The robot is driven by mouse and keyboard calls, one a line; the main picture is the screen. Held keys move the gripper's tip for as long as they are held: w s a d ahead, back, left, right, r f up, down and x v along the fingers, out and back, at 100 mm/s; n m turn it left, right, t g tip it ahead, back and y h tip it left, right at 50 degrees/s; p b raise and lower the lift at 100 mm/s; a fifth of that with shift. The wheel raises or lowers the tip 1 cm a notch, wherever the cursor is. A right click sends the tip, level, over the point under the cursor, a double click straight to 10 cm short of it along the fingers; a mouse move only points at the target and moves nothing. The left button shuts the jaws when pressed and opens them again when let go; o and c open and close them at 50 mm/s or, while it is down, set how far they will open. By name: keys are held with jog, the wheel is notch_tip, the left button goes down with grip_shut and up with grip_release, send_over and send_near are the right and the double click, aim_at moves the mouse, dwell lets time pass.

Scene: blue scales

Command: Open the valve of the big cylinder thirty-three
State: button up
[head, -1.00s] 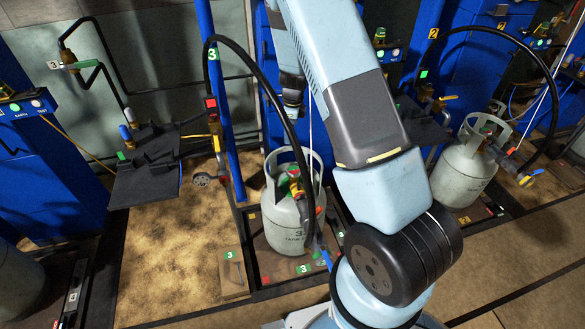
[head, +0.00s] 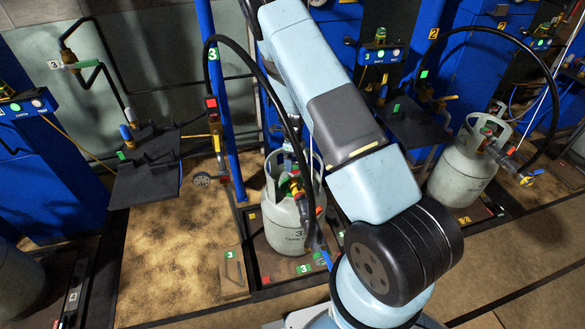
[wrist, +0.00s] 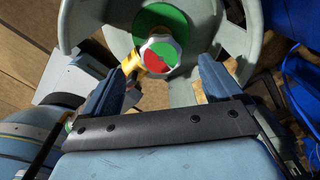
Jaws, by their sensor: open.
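The big grey cylinder (head: 288,215) stands upright on a low platform in the head view, marked with a 3; the rest of its label is too small to read. Its valve knob (wrist: 160,54), green and red on top, sits inside the cylinder's collar (wrist: 232,22) in the wrist view. A brass and yellow fitting (wrist: 132,64) joins it at the left. My gripper (wrist: 162,66) is open, its two blue fingers on either side of the knob's near side with gaps left and right. I cannot tell its height above the knob. In the head view my arm partly hides the gripper.
A black hose (head: 262,72) arches down to the cylinder's valve close to my arm. A blue post (head: 222,110) stands left of it. Another grey cylinder (head: 462,168) with its own hose stands at the right. A black shelf (head: 150,165) is at the left.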

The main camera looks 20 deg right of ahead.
aim_at(294, 171)
jog(key=shift+f, duration=2.6)
jog(key=c, duration=1)
